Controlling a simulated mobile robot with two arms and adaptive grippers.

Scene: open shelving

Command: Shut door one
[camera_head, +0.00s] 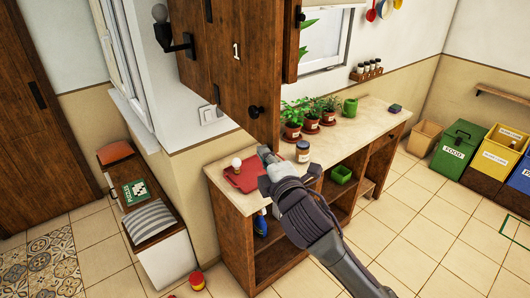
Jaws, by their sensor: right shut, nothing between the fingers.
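Door one (232,72) is a brown wooden cabinet door with a white "1" and a round black knob near its lower right corner. It hangs above the worktop and seems to stand out from the wall cabinet; how far it is open is hard to tell. My right gripper (265,156) is shut and empty. In the picture it is just below the door's lower right corner, over the worktop; I see no clear contact with the door. My left gripper is not in view.
The worktop (352,138) holds a red tray (242,178), a jar (302,152), potted plants (311,116) and a green mug (350,107). A wall lamp (170,36) sits left of the door.

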